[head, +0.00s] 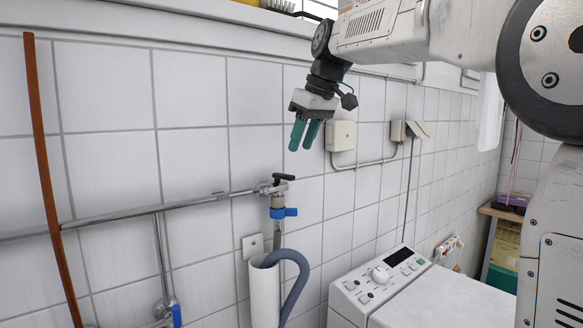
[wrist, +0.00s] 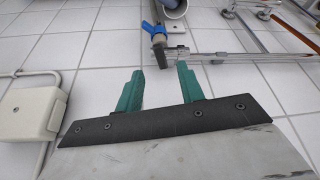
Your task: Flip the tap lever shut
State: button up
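The tap has a black lever (head: 284,177) at the right end of a chrome wall pipe (head: 150,211). The lever lies roughly level on top of the tap body, above a blue collar (head: 284,212). My gripper (head: 301,142) has green fingers pointing down, above the lever and apart from it. In the wrist view, the two fingers (wrist: 160,68) stand apart with nothing between them. The black lever (wrist: 159,52) shows just beyond the fingertips, with the blue collar (wrist: 155,27) behind it.
A grey hose (head: 298,274) bends beside a white standpipe (head: 264,290) below the tap. A white washing machine (head: 430,298) stands to the right. A beige wall box (head: 342,135) is close right of my gripper. An orange-brown pipe (head: 44,170) runs down the wall at left.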

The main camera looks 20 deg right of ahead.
aim_at(289, 175)
jog(key=x, duration=0.7)
jog(key=shift+w+a+f, duration=0.1)
jog(key=shift+w+f, duration=0.1)
jog(key=shift+w, duration=0.25)
grip_shut()
